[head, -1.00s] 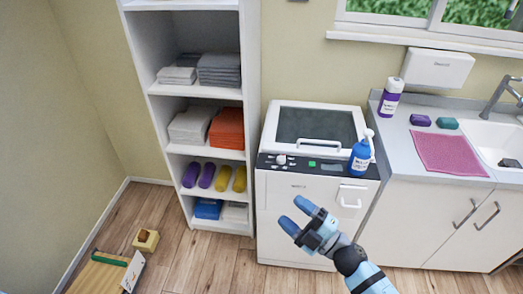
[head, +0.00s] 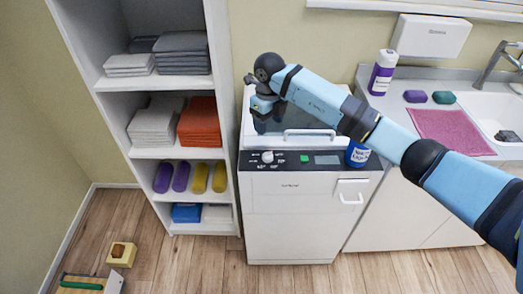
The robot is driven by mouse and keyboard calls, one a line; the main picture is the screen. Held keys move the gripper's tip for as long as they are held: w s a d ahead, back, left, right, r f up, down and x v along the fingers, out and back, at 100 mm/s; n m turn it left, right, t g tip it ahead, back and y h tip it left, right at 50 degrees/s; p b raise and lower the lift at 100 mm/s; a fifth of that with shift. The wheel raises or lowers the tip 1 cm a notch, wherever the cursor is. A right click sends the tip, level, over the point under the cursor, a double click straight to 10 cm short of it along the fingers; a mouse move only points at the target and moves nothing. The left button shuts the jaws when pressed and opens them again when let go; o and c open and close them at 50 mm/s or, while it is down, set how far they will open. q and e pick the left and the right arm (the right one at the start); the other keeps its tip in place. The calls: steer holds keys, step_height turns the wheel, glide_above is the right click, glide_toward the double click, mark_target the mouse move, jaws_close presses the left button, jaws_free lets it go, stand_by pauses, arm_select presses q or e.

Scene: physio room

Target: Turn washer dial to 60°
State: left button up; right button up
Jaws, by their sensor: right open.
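The white washer (head: 292,217) stands between the shelf unit and the sink counter. Its dial (head: 267,157) is a small white knob at the left of the dark control panel (head: 340,169), beside a green button (head: 304,158). The dial's exact setting is too small to read. My right gripper (head: 262,105) is over the washer's top, above and behind the dial and apart from it. It is open, with its fingers partly hidden by its own wrist. My left gripper is not in view.
A blue bottle (head: 357,155) stands at the panel's right end, mostly hidden behind my right arm. The shelf unit (head: 229,180) with towels and rolls stands close on the left. A purple-labelled bottle (head: 382,75) and a pink cloth (head: 440,128) are on the counter.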

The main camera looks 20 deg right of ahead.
mark_target(268, 153)
step_height(268, 153, down, 13)
steer(key=shift+s+p, duration=0.1)
steer(key=shift+p, duration=0.2)
steer(key=c, duration=0.9)
